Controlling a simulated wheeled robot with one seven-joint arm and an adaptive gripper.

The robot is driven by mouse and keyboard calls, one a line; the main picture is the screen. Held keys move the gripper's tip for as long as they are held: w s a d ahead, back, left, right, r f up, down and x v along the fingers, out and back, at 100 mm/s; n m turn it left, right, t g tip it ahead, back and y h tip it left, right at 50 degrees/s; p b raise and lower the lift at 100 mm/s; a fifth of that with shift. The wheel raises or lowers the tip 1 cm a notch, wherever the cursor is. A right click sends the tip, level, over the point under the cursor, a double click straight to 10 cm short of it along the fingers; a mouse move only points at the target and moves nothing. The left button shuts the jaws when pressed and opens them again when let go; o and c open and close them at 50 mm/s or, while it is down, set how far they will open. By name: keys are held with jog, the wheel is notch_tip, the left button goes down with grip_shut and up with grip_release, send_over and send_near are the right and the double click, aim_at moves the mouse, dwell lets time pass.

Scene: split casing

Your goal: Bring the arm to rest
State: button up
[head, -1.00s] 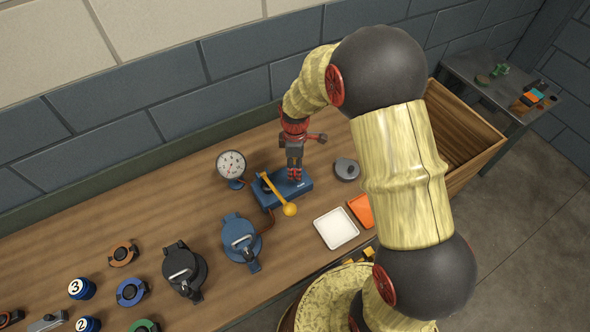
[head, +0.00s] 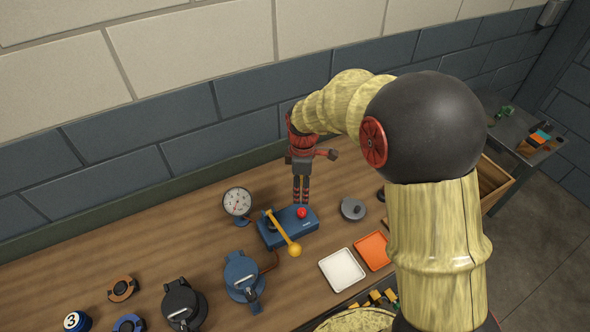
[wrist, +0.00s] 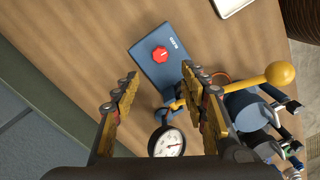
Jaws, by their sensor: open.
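My gripper (head: 301,194) hangs pointing down above the blue box with the red knob and yellow lever, towards the back of the bench. In the wrist view my gripper (wrist: 158,92) is open, its two fingers wide apart with nothing held between them. The blue box (wrist: 151,72) lies beyond the fingertips, with its red knob (wrist: 160,54) in clear sight. My arm reaches in from the right of the head view and bends down to the gripper.
A dial gauge (head: 237,202) stands left of the box, and the yellow lever (head: 283,233) sticks out in front. A blue lidded casing (head: 243,277), a black one (head: 183,305), a white tray (head: 342,270), an orange tray (head: 373,250) and a grey disc (head: 353,208) are nearby.

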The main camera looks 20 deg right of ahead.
jog(key=s+r+m+t+b, duration=0.2)
jog(key=s+r+m, duration=0.5)
jog(key=s, duration=0.5)
jog(key=s+r+m+t+b, duration=0.3)
jog(key=s+r+m+b, duration=0.2)
jog(key=s, duration=0.6)
notch_tip(320, 180, up, 2)
jog(key=shift+s+r+m+t, duration=0.1)
jog(key=shift+s+m+t, duration=0.25)
jog(key=shift+m, duration=0.55)
